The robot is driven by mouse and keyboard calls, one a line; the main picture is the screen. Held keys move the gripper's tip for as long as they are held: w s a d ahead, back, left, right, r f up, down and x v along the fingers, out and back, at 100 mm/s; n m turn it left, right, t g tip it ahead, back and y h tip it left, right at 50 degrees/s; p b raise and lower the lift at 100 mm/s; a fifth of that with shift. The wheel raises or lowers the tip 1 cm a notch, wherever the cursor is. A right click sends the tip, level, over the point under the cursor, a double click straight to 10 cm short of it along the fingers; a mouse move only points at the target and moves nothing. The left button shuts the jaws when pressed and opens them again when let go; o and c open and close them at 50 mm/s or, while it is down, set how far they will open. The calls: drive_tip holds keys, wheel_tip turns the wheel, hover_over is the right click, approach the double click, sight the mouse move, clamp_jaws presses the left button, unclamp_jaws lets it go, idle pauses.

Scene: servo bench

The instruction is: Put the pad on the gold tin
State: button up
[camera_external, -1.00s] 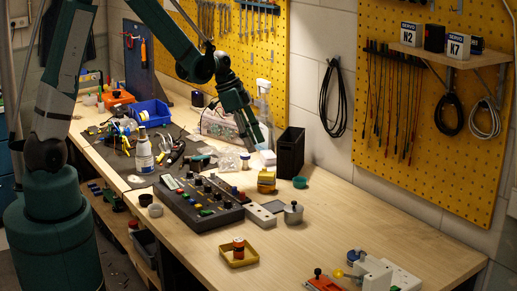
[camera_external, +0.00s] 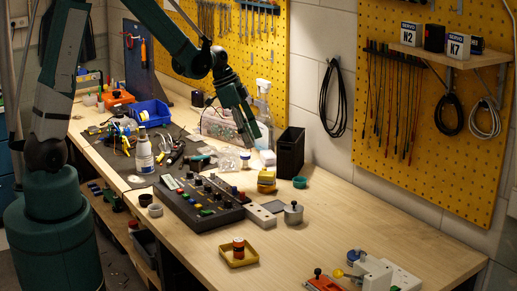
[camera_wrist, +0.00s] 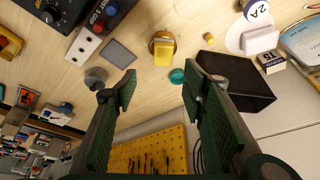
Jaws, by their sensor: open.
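A yellow block-like pad (camera_external: 267,175) sits on top of the round gold tin (camera_external: 266,188), near the back of the bench. In the wrist view the yellow pad (camera_wrist: 164,53) covers much of the gold tin (camera_wrist: 161,35), whose rounded edge shows behind it. I cannot tell exactly how flat it lies. My gripper (camera_external: 254,142) is above and behind the tin, apart from it. In the wrist view my gripper (camera_wrist: 162,95) has its fingers wide apart with nothing between them.
A black bin (camera_external: 291,152) stands right behind the tin, and a teal cup (camera_external: 300,182) beside it. A grey flat rectangle (camera_wrist: 118,53), a grey lidded pot (camera_external: 293,213) and a control box (camera_external: 203,201) are nearby.

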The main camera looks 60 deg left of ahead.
drive_tip(key=s+d+r+n+t+y, duration=0.2)
drive_tip(key=s+d+r+n, duration=0.15)
drive_tip(key=s+r, duration=1.1)
drive_tip(key=s+r+n+t, duration=0.1)
drive_tip(key=s+n, duration=0.1)
drive_tip(key=s, duration=0.6)
drive_tip(key=s+r+n+t+y, duration=0.1)
drive_tip(key=s+n, duration=0.2)
drive_tip(key=s, duration=0.6)
drive_tip(key=shift+s+r, duration=0.15)
drive_tip(key=shift+r, duration=0.15)
